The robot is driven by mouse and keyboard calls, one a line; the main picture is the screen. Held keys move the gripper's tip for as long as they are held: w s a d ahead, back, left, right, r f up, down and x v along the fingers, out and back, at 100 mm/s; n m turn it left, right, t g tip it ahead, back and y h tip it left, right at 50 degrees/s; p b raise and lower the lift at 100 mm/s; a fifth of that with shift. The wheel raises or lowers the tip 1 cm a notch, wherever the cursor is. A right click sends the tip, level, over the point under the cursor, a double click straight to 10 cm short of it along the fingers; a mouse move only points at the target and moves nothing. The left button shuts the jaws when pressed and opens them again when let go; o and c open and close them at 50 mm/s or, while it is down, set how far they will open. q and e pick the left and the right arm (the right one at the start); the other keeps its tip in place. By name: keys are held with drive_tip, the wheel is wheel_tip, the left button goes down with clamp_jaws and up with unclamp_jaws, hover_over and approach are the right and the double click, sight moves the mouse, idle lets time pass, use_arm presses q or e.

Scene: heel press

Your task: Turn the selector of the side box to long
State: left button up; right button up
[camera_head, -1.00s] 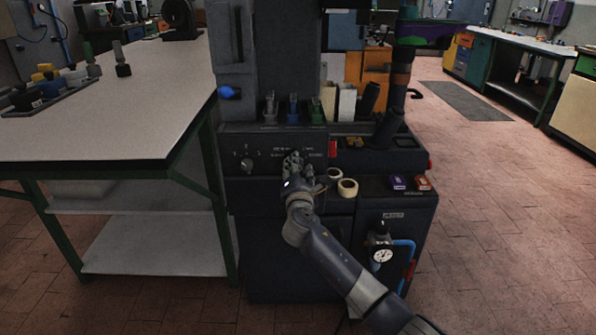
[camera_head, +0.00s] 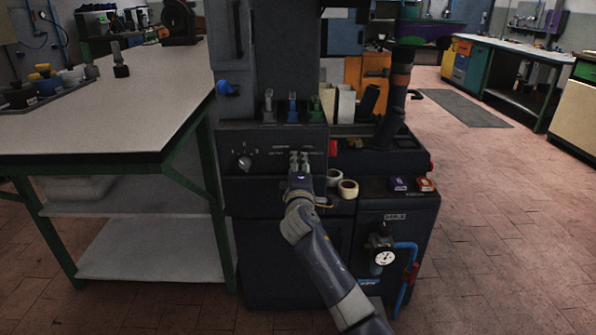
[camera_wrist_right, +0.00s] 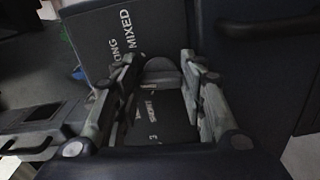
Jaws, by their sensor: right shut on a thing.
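The selector (camera_wrist_right: 161,66) is a dark rounded knob on a dark panel in the right wrist view. White labels beside it read "MIXED" and what looks like "LONG", with more lettering below, partly hidden. The knob's pointer direction cannot be made out. My right gripper (camera_head: 300,160) is at the front panel of the dark box (camera_head: 262,190) in the head view, and its fingers hide the selector there. In the wrist view its two fingers stand on either side of the knob, shut on it. My left gripper is not in view.
Another dial (camera_head: 245,162) sits to the left on the same panel. Tape rolls (camera_head: 348,188) and small boxes (camera_head: 398,184) lie on the right ledge, above a gauge (camera_head: 384,259). A white-topped table (camera_head: 140,105) stands left.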

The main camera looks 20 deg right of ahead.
drive_tip(key=shift+m, duration=0.5)
drive_tip(key=shift+f, duration=0.1)
drive_tip(key=o, duration=1.1)
drive_tip(key=shift+c, duration=0.2)
drive_tip(key=shift+s, duration=0.1)
drive_tip(key=v, duration=0.8)
